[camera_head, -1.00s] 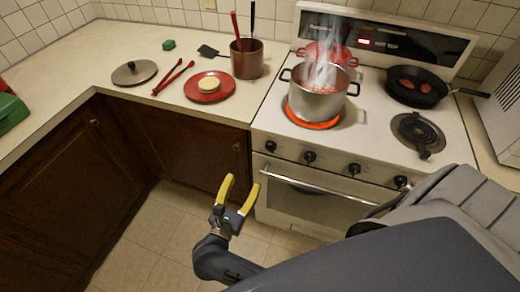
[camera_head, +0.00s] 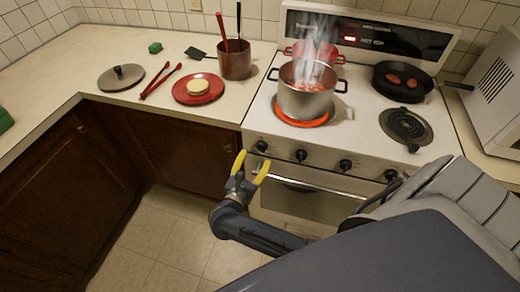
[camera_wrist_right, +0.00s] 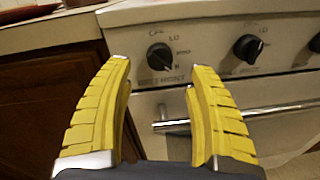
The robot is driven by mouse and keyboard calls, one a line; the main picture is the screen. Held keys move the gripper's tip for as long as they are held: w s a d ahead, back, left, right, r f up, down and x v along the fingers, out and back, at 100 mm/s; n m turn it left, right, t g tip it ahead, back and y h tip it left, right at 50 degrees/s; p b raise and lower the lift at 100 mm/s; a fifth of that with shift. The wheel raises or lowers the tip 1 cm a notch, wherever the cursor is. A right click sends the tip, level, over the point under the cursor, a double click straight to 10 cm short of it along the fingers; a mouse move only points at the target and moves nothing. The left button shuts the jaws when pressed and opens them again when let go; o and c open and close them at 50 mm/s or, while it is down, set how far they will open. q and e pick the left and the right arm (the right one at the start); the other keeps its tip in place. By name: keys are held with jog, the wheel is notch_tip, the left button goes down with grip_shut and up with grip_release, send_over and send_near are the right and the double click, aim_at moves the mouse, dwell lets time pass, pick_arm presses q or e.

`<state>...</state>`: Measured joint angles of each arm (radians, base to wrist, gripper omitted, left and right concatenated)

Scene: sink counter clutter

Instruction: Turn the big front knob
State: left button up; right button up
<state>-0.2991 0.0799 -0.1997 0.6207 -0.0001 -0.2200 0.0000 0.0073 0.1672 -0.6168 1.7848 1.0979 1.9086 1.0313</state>
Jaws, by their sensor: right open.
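The stove (camera_head: 372,132) has a row of several black knobs on its front panel. The leftmost knob (camera_head: 262,146) is just above my right gripper (camera_head: 251,162). In the right wrist view, this knob (camera_wrist_right: 159,57) lies ahead, roughly between the yellow fingertips, with a visible gap. A second knob (camera_wrist_right: 248,48) is to its right. My left gripper is not in view.
The oven handle (camera_head: 300,184) runs below the knobs, close to the right of my fingers. A steaming pot (camera_head: 305,101) sits on the glowing front-left burner (camera_head: 296,122). The floor in front is clear.

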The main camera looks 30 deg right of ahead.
aim_at(260, 150)
jog(key=shift+x, duration=2.8)
grip_shut()
